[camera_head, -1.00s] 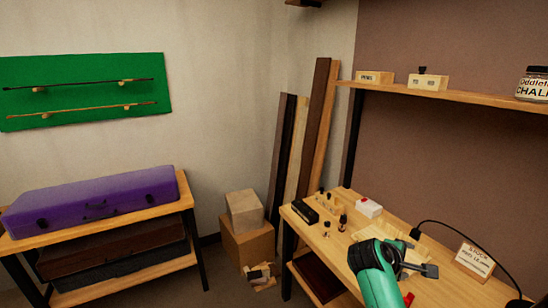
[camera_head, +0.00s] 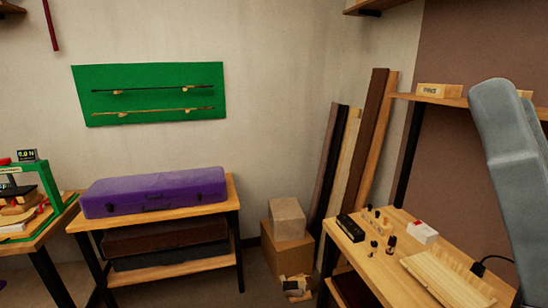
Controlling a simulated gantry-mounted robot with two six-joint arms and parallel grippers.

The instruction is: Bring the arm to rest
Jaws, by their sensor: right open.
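A grey link of my arm (camera_head: 512,150) rises along the right edge of the head view, in front of the shelf and the right bench. No fingertips show on it. Neither my left nor my right gripper is visible in the head view now. The right workbench (camera_head: 398,285) carries a pale ribbed wooden piece (camera_head: 450,277), small dark bottles and pegs, a black case (camera_head: 351,228) and a white box with a red mark (camera_head: 423,232). The arm link hides part of the bench's right side.
A purple violin case (camera_head: 155,192) lies on a low table to the left. Stacked boxes (camera_head: 287,218) and leaning boards (camera_head: 372,150) stand in the corner. A green bow board (camera_head: 150,75) hangs on the wall. A green frame (camera_head: 45,180) stands far left.

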